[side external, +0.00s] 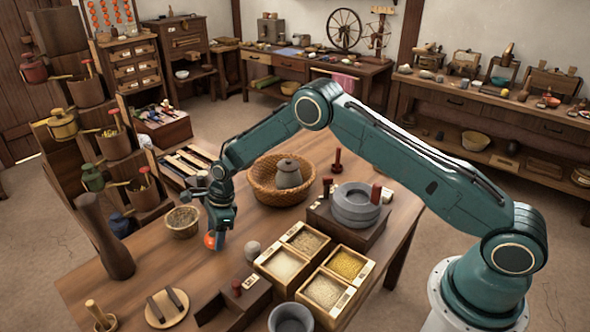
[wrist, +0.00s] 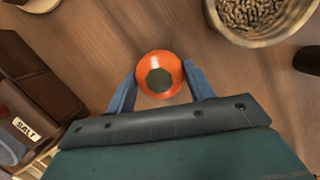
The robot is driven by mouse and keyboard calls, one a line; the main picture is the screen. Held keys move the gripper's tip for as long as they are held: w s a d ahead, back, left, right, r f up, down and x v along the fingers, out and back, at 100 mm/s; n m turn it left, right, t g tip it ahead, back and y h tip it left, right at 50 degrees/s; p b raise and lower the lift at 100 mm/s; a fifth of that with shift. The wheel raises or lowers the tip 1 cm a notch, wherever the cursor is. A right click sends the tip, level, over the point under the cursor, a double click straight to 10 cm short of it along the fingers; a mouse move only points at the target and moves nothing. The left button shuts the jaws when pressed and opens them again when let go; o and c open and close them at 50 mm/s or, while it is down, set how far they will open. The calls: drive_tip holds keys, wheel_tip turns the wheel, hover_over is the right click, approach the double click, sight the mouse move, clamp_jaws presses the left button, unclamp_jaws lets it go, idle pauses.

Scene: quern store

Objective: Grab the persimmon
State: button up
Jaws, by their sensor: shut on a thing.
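The persimmon (side external: 210,241) is orange and round, and in the side external view it shows just under my gripper (side external: 216,232) at the left part of the wooden table. In the wrist view the persimmon (wrist: 160,66) shows its dark calyx facing the camera. It sits between the two blue fingers of my gripper (wrist: 160,80), which are shut on its sides. The side external view does not show clearly whether the persimmon touches the tabletop.
A bowl of brown pellets (side external: 183,221) stands close by; it also shows in the wrist view (wrist: 258,15). A grey stone (side external: 253,248), grain boxes (side external: 262,262) and a wicker basket (side external: 262,191) are to the right. A tall wooden pestle (side external: 110,240) stands at left.

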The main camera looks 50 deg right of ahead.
wheel_tip(320, 180, up, 19)
idle(0.5)
drive_tip(key=shift+r, duration=0.1)
idle(0.4)
